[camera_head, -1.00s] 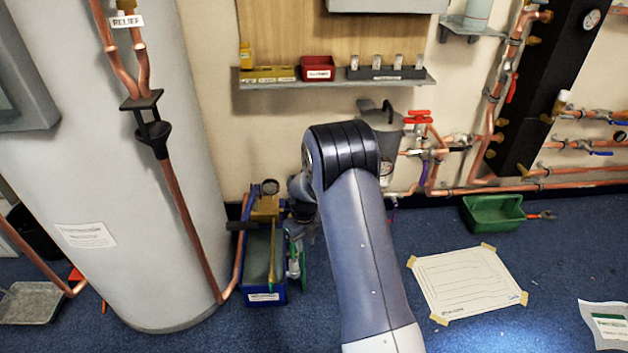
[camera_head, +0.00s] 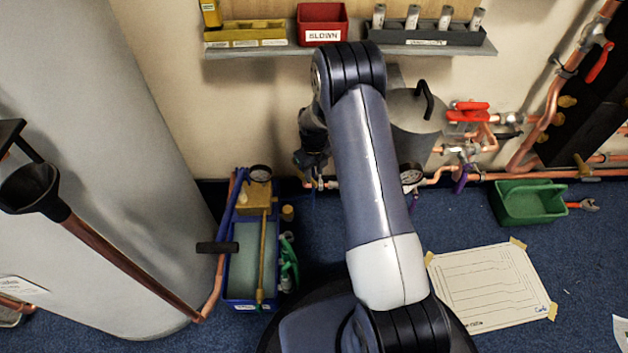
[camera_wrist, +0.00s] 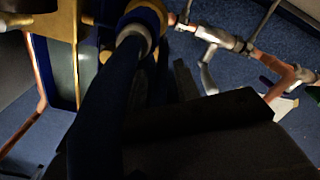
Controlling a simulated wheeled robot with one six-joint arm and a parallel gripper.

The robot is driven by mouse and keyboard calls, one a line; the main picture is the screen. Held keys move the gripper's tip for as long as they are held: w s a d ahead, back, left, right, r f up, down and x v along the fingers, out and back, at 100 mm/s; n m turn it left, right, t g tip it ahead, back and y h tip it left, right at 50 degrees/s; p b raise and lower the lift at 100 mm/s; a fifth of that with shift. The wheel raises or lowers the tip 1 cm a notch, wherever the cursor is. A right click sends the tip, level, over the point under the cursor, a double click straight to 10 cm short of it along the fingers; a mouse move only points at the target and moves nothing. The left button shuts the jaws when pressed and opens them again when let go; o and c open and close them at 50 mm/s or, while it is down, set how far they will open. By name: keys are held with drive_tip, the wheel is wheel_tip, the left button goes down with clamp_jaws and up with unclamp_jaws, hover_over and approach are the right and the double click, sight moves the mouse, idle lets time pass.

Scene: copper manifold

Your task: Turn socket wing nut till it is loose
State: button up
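My gripper (camera_head: 314,158) is at the low pipework by the wall, left of the grey cylindrical pot (camera_head: 415,118). In the head view my arm hides much of this area, and I cannot make out the fingertips' gap. A small metal fitting on the pipe (camera_head: 318,184) shows just below my gripper. I cannot tell whether it is the socket wing nut. The wrist view is dark. A silvery tee-shaped fitting (camera_wrist: 208,42) sits on the copper pipe beyond.
A blue pump box (camera_head: 240,270) with a gauge and black-gripped lever stands left of my gripper. A shelf (camera_head: 350,48) with bins is above. Red-handled valves (camera_head: 468,110) and a green tray (camera_head: 530,203) are right. A tall grey cylinder (camera_head: 110,130) stands left.

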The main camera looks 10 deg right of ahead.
sight(314, 181)
drive_tip(key=shift+f+b, duration=0.45)
drive_tip(key=shift+f, duration=1.3)
clamp_jaws()
